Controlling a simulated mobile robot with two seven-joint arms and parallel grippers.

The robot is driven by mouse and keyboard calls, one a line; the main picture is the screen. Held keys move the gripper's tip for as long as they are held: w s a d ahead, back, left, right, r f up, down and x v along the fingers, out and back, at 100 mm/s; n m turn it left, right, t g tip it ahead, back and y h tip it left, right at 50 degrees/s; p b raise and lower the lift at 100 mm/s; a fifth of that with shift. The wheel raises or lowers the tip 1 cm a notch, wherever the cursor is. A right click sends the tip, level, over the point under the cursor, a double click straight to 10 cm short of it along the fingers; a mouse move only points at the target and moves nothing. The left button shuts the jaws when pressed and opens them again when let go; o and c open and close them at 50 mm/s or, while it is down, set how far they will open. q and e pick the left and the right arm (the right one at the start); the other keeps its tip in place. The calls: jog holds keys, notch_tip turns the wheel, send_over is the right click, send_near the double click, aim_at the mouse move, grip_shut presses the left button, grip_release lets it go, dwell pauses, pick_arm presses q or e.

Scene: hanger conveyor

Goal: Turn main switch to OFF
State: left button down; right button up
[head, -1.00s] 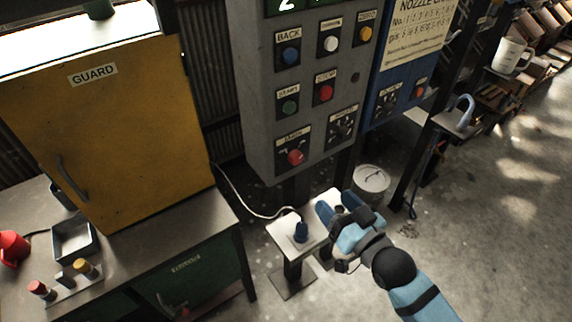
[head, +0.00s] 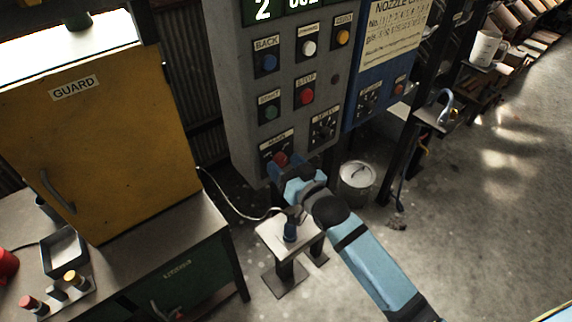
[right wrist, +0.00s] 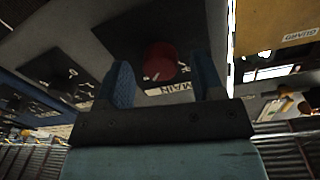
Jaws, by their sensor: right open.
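The main switch, a red knob (head: 281,159), sits on a black plate low on the grey control panel (head: 241,115). In the right wrist view the red knob (right wrist: 160,62) shows between the two fingers, above the MAIN label (right wrist: 180,89), with a pale mark on it. My right gripper (head: 284,168) is at the knob, its fingers open on either side. In the right wrist view the open gripper (right wrist: 163,85) has one blue finger left and one right of the knob, with gaps visible. I cannot tell if either finger touches it. My left gripper is not in view.
Other buttons and a black dial (head: 323,128) sit close by on the panel. A yellow guard box (head: 110,150) is left, a metal bin (head: 356,180) right.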

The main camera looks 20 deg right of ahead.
jog(key=c, duration=0.9)
jog(key=shift+c, duration=0.2)
